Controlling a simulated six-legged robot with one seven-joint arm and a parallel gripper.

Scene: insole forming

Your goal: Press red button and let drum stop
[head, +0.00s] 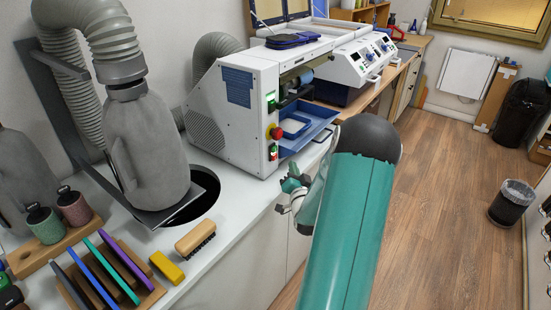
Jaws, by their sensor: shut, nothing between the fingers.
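The white machine (236,115) stands on the counter at the picture's centre. A red mushroom-shaped button (277,132) on a yellow base sits on its front edge. Below it is a small switch box (273,152) with red and green parts. A blue-grey drum (305,77) shows in the machine's upper opening; whether it turns cannot be told. My gripper (285,200) is shut and empty, below and slightly right of the red button, apart from it, near the counter's front edge. My teal arm hides part of the gripper and the area behind it.
A blue tray (318,122) juts from the machine's front. A grey dust hood (147,150) with a hose stands left, beside a round counter hole. A wooden brush (195,237), a yellow block (166,268) and racked tools lie front left. The wooden floor (440,200) at right is open.

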